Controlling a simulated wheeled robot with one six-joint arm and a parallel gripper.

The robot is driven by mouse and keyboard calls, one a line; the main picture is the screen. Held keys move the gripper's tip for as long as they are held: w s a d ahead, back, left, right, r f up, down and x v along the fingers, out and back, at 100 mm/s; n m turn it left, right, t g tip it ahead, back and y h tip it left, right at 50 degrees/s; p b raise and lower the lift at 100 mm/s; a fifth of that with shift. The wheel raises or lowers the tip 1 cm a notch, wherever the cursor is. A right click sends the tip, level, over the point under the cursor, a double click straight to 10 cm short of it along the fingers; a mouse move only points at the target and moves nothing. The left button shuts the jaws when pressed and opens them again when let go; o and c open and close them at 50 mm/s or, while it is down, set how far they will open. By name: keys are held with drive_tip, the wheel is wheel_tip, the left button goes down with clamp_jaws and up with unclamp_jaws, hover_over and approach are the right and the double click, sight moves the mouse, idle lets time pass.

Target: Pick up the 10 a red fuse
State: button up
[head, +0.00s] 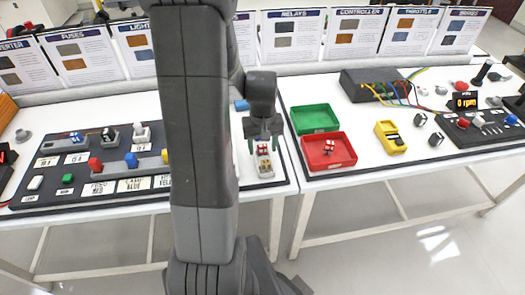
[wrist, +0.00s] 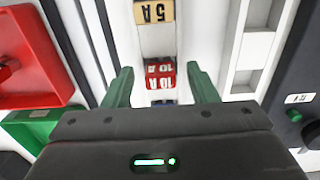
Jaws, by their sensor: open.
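The red fuse marked 10 A (wrist: 160,73) stands in a light holder strip, between my two green fingertips in the wrist view. My gripper (wrist: 159,70) is open, with a finger on each side of the fuse and a gap visible on both sides. In the head view my gripper (head: 263,146) points down over the small fuse holder (head: 266,184) near the table's front edge. A small red fuse top (head: 264,151) shows there between the fingers. From these views I cannot tell how far the fingertips reach down beside the fuse.
A tan 5 A fuse (wrist: 153,12) and a partly hidden blue fuse (wrist: 163,102) flank the red one in the strip. A green bin (head: 314,118) and a red bin (head: 310,152) holding a red-and-white item (head: 329,147) stand to the right. A switch board (head: 80,190) lies left.

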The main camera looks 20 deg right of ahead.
drive_tip(key=shift+f, duration=0.25)
drive_tip(key=c, duration=1)
drive_tip(key=shift+c, duration=0.2)
